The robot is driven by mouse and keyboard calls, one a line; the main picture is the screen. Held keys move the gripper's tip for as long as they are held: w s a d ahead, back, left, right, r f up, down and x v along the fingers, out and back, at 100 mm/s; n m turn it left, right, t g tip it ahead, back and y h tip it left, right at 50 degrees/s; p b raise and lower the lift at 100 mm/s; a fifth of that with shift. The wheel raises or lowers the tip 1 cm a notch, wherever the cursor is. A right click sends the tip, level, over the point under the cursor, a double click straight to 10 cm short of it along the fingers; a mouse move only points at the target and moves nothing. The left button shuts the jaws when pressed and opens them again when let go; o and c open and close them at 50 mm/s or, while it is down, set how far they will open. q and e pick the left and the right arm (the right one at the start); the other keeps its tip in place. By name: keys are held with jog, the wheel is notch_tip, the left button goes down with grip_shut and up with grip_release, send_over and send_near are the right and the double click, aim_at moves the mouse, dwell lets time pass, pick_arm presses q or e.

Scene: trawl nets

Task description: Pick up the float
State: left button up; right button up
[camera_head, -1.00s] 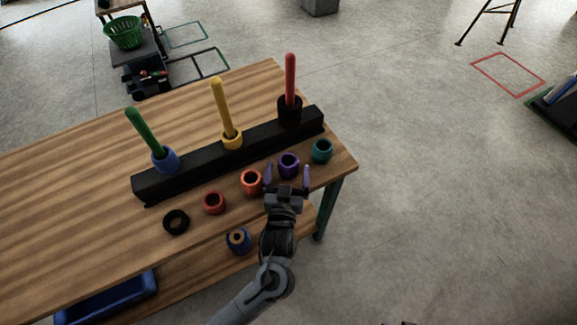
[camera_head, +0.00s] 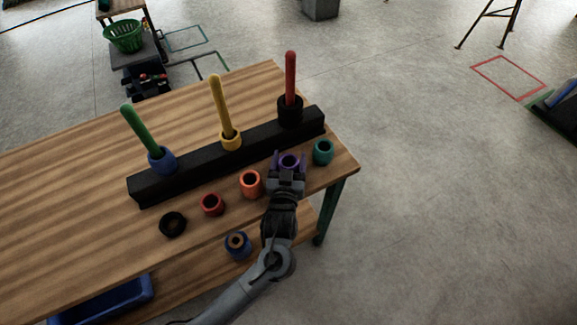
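My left gripper (camera_head: 289,158) reaches in from the front edge. Its two fingers are on either side of the purple float and look closed against it. The gripper body hides the float's near side, and I cannot tell whether it is off the table. My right gripper is not in view.
A black bar (camera_head: 190,171) stands behind the floats. It carries a green peg (camera_head: 134,128) with a blue float, a yellow peg (camera_head: 221,105) and a red peg (camera_head: 291,75). The table's (camera_head: 60,200) left part is clear. A blue bin (camera_head: 105,300) is below.

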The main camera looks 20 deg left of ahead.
pick_arm(q)
jog(key=c, duration=0.4)
